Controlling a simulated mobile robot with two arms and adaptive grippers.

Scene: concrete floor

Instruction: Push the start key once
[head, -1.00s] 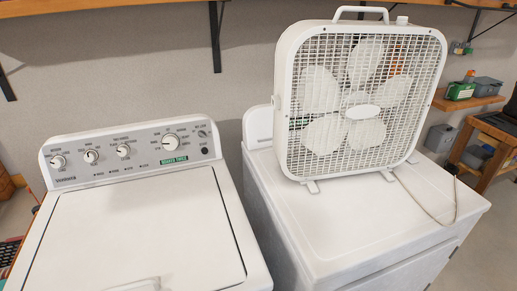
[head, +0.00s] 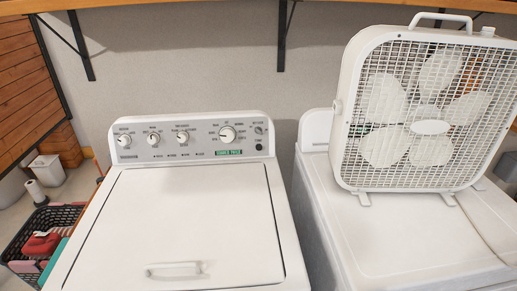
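The white top-loading washer (head: 180,215) stands left of centre in the head view, its lid shut. Its raised rear control panel (head: 195,143) carries several round knobs in a row. A small dark round button (head: 259,147) sits at the right end of the panel, below a small knob (head: 258,130); it looks like the start key, but its label is too small to read. Neither of my grippers shows in the view.
A white box fan (head: 430,120) stands on the white machine (head: 385,235) to the right, with a narrow gap between the machines. A black crate (head: 35,235) with red items is on the floor at left. A wooden shelf (head: 190,5) runs above.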

